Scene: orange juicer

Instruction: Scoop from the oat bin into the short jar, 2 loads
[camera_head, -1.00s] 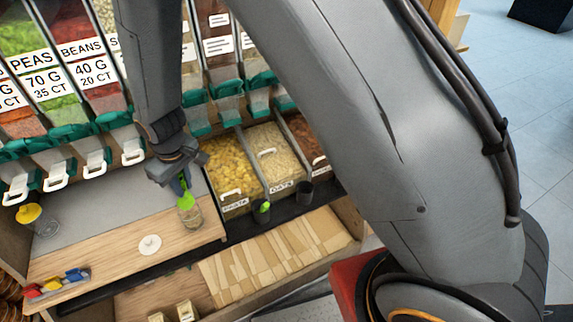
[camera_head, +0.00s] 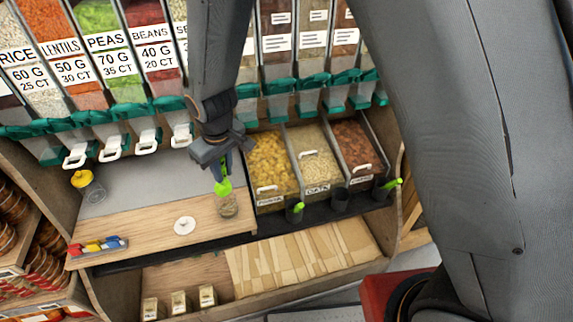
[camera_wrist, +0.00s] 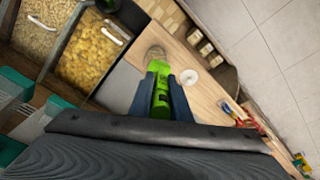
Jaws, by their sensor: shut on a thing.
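My gripper (camera_head: 221,172) is shut on a green scoop (camera_head: 223,188) and holds it at the short jar (camera_head: 228,207). The jar is clear glass, open, and stands near the right end of the wooden counter. The wrist view shows the scoop (camera_wrist: 160,97) between my fingers and the jar (camera_wrist: 155,54) just beyond its tip. I cannot tell whether the scoop touches the jar or holds oats. Some beige content seems to show in the jar. The oat bin (camera_head: 318,188), labelled OATS, is open with pale oats inside, right of the pasta bin; its oats (camera_wrist: 36,28) show in the wrist view.
A pasta bin (camera_head: 269,201) stands between jar and oat bin. Dark cups line the ledge; the left cup (camera_head: 295,213) and right cup (camera_head: 381,191) hold green scoops, the middle cup (camera_head: 340,199) appears empty. A white lid (camera_head: 184,226) lies left of the jar. Dispensers hang behind.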

